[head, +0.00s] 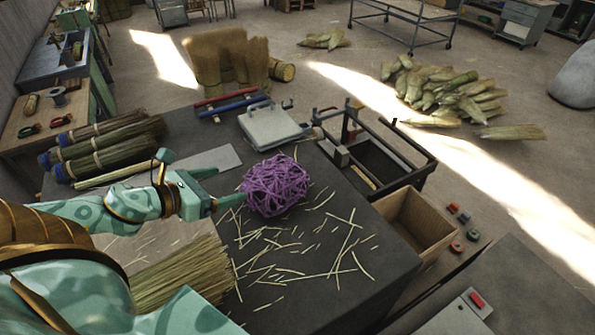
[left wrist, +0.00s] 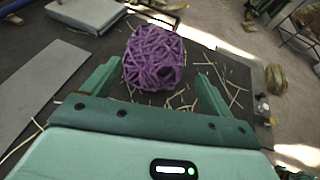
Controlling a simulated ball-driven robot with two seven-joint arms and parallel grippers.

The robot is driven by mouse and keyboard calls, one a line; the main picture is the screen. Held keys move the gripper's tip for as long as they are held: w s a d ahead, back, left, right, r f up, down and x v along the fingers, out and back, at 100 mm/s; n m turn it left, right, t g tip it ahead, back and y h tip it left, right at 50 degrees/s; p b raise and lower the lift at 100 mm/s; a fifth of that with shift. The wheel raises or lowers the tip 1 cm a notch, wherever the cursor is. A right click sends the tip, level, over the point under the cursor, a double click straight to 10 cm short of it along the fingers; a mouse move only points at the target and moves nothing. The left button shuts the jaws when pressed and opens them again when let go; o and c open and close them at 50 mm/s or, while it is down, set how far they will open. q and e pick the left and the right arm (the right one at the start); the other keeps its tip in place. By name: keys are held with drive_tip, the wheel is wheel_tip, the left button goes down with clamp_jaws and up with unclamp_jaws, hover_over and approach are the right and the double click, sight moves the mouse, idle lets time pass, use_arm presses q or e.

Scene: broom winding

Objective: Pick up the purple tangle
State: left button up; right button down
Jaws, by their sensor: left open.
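The purple tangle (head: 275,186) is a rough ball of purple strands resting on the dark tabletop, near its middle. My left gripper (head: 228,187) is just left of it in the head view, with one finger reaching close to its left side. In the left wrist view the tangle (left wrist: 153,58) sits ahead of my left gripper (left wrist: 157,80), roughly in line with the gap between the two spread fingers. The gripper is open and nothing is held. I cannot tell whether a finger touches the tangle. My right gripper is not in view.
Loose straw pieces (head: 290,258) litter the dark table (head: 370,290) around the tangle. A pale flat box (head: 270,127) and a black metal frame (head: 375,155) stand behind it. Tied straw bundles (head: 105,145) lie at left. An open wooden box (head: 415,222) is at right.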

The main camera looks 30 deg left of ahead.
use_arm(q)
drive_tip(key=b, duration=0.3)
approach(271, 172)
drive_tip(key=b+x, duration=0.4)
drive_tip(key=x, duration=0.1)
drive_tip(key=shift+w+d, duration=0.2)
drive_tip(key=shift+w, duration=0.15)
drive_tip(key=shift+w+b, duration=0.1)
drive_tip(key=shift+b, duration=0.4)
drive_tip(key=shift+b+x, duration=0.8)
drive_tip(key=shift+b, duration=0.15)
drive_tip(key=shift+w+f, duration=0.25)
drive_tip(key=shift+w, duration=0.05)
drive_tip(key=shift+w+f, duration=0.15)
drive_tip(key=shift+w, duration=0.55)
drive_tip(key=shift+w+d+f, duration=0.25)
drive_tip(key=shift+w+f, duration=0.15)
drive_tip(key=shift+w, duration=0.1)
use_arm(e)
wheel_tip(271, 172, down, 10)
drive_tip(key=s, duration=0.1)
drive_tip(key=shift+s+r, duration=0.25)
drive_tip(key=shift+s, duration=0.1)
